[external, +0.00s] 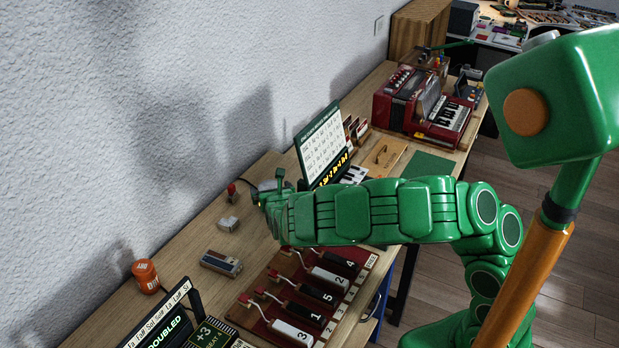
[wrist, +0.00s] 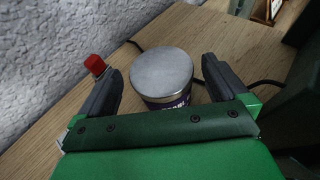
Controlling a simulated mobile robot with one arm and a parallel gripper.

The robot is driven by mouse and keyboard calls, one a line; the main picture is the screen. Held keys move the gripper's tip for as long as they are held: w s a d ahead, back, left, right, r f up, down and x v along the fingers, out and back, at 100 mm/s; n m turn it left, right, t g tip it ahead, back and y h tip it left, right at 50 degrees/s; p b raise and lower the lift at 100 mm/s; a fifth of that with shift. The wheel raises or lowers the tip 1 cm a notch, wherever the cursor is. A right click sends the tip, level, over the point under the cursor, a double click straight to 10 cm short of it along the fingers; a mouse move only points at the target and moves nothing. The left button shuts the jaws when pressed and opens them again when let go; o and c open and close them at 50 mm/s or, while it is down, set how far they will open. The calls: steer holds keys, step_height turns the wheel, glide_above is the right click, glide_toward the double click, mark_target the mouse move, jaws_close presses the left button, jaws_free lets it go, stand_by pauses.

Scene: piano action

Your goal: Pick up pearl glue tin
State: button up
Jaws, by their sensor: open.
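A round tin (wrist: 161,72) with a silvery lid and a dark purple label stands upright on the wooden bench in the wrist view. Its label is mostly hidden, so I cannot read whether it says pearl glue. My gripper (wrist: 163,70) is open, with one dark finger on each side of the tin. Gaps show between the fingers and the lid, and nothing is held. In the external view my gripper (external: 268,194) is low over the bench near the wall, and the tin is mostly hidden there.
A red-topped object (wrist: 95,65) stands just outside the left finger. A dark cable (wrist: 265,84) runs behind the tin.

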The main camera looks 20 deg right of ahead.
mark_target(268, 183)
steer(key=x, duration=0.3)
steer(key=shift+w+f, duration=0.1)
steer(key=shift+f, duration=0.1)
steer(key=shift+w, duration=0.6)
steer(key=shift+f, duration=0.1)
steer(key=shift+c, duration=0.5)
steer(key=c, duration=0.9)
